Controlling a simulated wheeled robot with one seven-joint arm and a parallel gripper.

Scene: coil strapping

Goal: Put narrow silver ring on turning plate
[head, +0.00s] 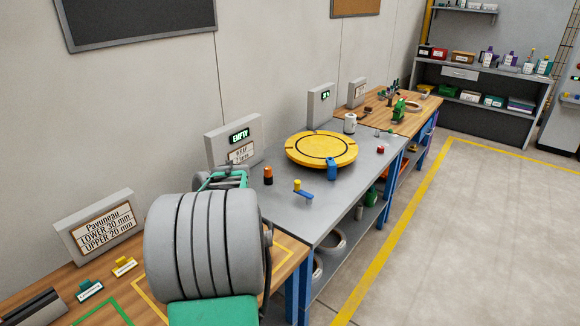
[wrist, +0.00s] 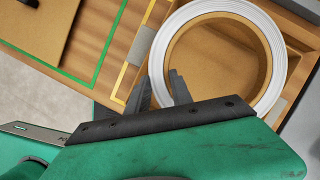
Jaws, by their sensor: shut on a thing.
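The narrow silver ring (wrist: 273,45) shows in the wrist view as a pale, thin-walled band with a tan inside. My gripper (wrist: 160,90) is shut on its near-left wall, one dark finger inside the ring and one outside. Whether the ring touches the surface below, I cannot tell. In the head view my own arm hides the ring and the fingertips. The turning plate (head: 320,148) is a yellow disc with a dark circular line, on the grey bench beyond my arm. Its top looks bare.
On the grey bench (head: 345,203) stand an orange-and-black canister (head: 268,175), a blue-and-yellow tool (head: 302,190) and a blue block (head: 332,169) at the plate's near edge. A panel reading EMPTY (head: 235,142) stands behind. The floor on the right is clear.

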